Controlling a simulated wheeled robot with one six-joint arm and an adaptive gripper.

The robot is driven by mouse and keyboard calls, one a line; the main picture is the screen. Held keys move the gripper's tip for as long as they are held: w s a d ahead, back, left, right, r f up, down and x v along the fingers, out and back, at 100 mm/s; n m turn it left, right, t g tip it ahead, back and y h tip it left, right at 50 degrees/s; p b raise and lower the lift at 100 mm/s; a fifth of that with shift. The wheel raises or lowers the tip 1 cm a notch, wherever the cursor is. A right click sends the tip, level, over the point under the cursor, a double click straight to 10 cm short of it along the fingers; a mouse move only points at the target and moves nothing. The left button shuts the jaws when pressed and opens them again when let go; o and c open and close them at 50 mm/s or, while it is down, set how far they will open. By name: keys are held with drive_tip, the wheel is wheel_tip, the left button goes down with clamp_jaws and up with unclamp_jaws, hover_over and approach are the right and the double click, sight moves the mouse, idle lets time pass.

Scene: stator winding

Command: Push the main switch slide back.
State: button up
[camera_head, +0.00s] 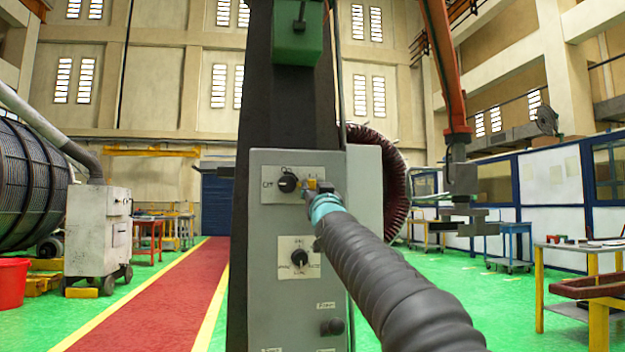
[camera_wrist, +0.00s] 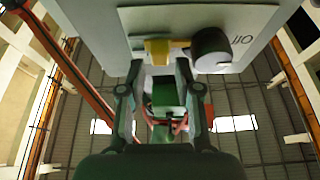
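A grey control box (camera_head: 268,225) is mounted on a dark column. Near its top is a white plate (camera_head: 272,170) with a black round knob (camera_head: 288,183). A small yellow slide piece (camera_head: 312,184) sits just right of the knob. My gripper (camera_head: 318,196) is at this piece and partly hides it. In the wrist view the yellow piece (camera_wrist: 157,48) lies just beyond my fingertips (camera_wrist: 159,68), beside the black knob (camera_wrist: 211,48). The two fingers are spread apart with a gap between them. I cannot tell whether they touch the slide.
A second dial plate (camera_head: 299,257) and a lower black knob (camera_head: 331,327) are on the same box. A green box (camera_head: 297,35) hangs on the column above. A red floor lane (camera_head: 165,295) runs clear on the left. A work table (camera_head: 580,248) stands at right.

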sight(311, 185)
drive_tip(key=shift+p+x, duration=0.75)
drive_tip(key=shift+x, duration=0.8)
clamp_jaws()
